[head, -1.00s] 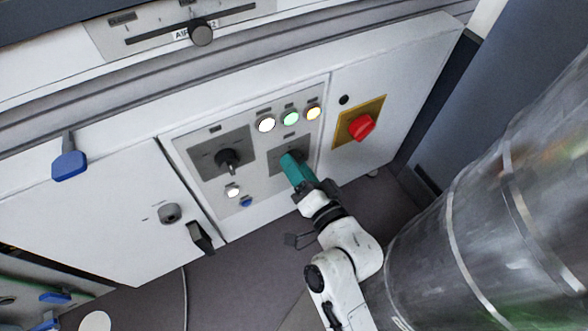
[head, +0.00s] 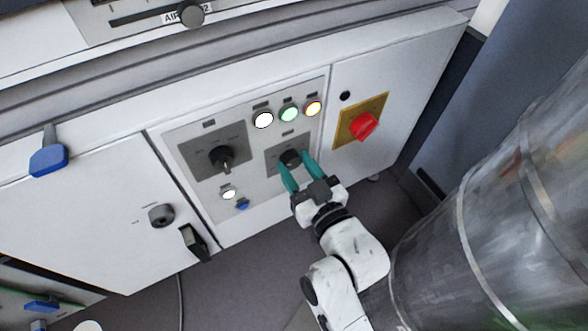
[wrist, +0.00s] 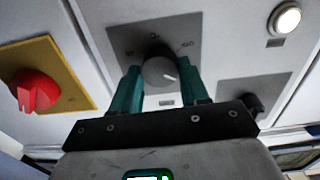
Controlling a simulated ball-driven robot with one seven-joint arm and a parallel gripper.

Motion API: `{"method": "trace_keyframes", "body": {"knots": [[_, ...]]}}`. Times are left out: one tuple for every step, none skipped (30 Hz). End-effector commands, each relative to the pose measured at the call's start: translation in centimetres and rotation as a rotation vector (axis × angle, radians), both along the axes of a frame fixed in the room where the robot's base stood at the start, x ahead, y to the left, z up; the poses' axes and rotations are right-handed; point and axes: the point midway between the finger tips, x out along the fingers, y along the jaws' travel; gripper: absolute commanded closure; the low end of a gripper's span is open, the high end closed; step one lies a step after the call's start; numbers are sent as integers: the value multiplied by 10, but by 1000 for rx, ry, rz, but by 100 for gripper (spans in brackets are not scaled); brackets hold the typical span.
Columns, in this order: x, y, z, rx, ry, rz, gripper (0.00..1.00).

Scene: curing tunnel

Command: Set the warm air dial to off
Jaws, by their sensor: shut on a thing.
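A round dark grey dial (head: 291,157) sits on a grey plate (head: 273,160) in the cabinet's control panel. In the wrist view the dial (wrist: 158,72) has a white pointer mark near its lower right edge, and small lettering stands around it on its plate (wrist: 121,38). I cannot read the lettering for sure, nor whether this is the warm air dial. My gripper (head: 296,164) has one teal finger on each side of this dial and is shut on it. It also shows in the wrist view (wrist: 160,70).
Left of it is a larger plate with a black knob (head: 222,158). Above are lit lamps in white (head: 263,120), green (head: 289,114) and amber (head: 313,108). A red switch on a yellow plate (head: 364,126) is to the right. A large metal cylinder (head: 480,220) stands at right.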

Motion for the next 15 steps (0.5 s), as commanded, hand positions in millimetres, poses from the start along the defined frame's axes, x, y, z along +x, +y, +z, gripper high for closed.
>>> {"method": "trace_keyframes", "body": {"knots": [[-1,6,8,-25,-43,10,86],[-2,6,8,-49,-59,10,86],[-2,7,8,-81,-80,10,86],[-2,7,8,-104,-96,10,86],[-2,7,8,-127,-111,10,86],[-2,7,8,-158,-132,10,86],[-2,7,8,-182,-148,10,86],[-2,7,8,-206,-165,11,86],[-3,8,8,-237,-186,11,86],[-3,7,8,-261,-202,10,86],[-3,7,8,-284,-218,10,86],[-3,8,8,-315,-239,11,86],[-3,8,8,-339,-254,11,86],[-3,8,8,-363,-270,11,86],[-3,8,8,-394,-292,11,86]]}}
